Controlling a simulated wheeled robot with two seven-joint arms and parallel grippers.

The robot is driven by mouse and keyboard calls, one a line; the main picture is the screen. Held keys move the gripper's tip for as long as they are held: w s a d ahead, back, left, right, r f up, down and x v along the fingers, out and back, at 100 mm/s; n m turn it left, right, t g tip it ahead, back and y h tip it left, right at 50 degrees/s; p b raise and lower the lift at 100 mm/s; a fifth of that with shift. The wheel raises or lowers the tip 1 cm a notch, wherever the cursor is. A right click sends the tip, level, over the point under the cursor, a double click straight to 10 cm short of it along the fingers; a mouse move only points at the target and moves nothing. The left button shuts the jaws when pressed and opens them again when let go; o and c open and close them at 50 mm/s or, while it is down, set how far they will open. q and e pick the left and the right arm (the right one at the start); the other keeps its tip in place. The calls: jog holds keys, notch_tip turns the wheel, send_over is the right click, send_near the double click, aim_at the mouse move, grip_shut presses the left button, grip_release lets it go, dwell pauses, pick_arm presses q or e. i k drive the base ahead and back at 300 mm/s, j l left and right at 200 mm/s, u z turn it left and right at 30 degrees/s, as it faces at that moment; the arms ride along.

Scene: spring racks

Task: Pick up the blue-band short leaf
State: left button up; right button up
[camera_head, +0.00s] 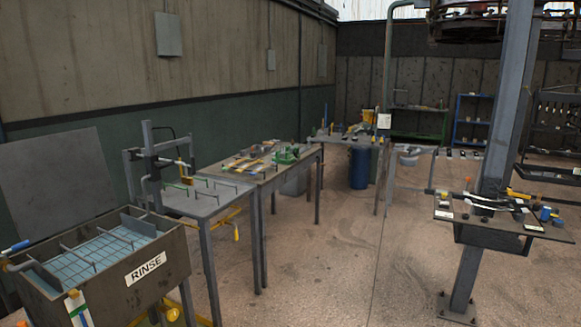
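I cannot pick out the blue-band short leaf for certain at this distance. The shelf around the grey post (502,110) on the right carries curved dark and pale strips (488,203), and small blue pieces (546,214) sit at its right end. More long thin pieces (246,163) lie on the middle workbench, too small to tell apart. Neither of my grippers shows in the head view.
A rinse tank (104,292) with a blue grid stands at the lower left, beside a grey rack table (208,203). A blue barrel (360,167) stands near the back bench. Open concrete floor (335,255) lies between the benches and the post.

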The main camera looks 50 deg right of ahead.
aim_at(258, 169)
jog(key=z, duration=1.4)
